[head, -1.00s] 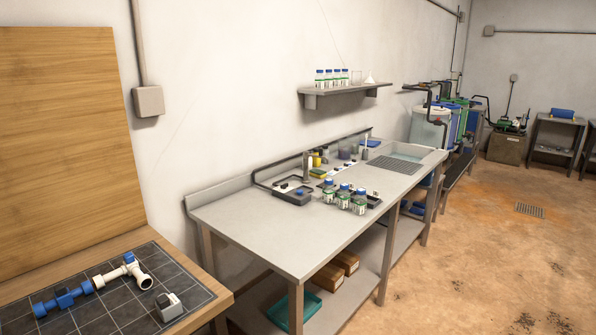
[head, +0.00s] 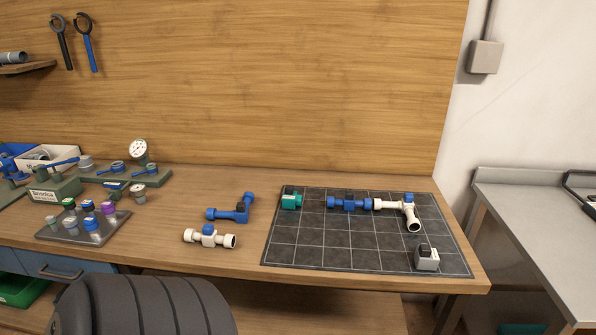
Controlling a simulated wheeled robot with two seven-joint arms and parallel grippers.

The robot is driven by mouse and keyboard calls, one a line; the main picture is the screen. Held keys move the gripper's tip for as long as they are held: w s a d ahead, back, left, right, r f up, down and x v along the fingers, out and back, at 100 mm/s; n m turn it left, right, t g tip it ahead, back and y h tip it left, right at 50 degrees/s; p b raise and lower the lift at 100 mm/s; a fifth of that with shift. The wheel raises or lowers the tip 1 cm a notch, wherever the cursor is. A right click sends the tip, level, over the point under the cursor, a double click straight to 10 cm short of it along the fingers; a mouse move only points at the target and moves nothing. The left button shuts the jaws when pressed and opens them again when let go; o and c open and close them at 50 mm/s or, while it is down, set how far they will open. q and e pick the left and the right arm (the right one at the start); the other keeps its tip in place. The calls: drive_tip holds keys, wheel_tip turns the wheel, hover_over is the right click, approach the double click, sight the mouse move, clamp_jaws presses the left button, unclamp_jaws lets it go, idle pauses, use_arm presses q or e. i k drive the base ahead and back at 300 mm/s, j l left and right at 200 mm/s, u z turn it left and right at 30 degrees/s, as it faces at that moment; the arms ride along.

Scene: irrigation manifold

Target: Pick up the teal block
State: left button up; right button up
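The teal block (head: 291,200) sits on the back left corner of the dark gridded mat (head: 318,252) on the wooden workbench. It looks small and boxy, with a blue-green part at its right side. Neither of my grippers shows in the head view. A dark ribbed rounded shape at the bottom left covers part of the bench's front edge.
On the mat are a joined blue and white pipe assembly (head: 349,202) and a grey block (head: 427,259). Left of the mat lie a blue fitting (head: 230,208) and a white fitting (head: 209,237). A tray of small capped parts (head: 83,223) stands further left.

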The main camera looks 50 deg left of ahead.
sight(291, 199)
drive_tip(key=u, duration=1.75)
drive_tip(key=i+j, duration=0.1)
drive_tip(key=j, duration=0.45)
drive_tip(key=i+j+z, duration=0.1)
drive_tip(key=j, duration=0.45)
drive_tip(key=i+j, duration=0.1)
drive_tip(key=j, duration=0.45)
drive_tip(key=z, duration=0.05)
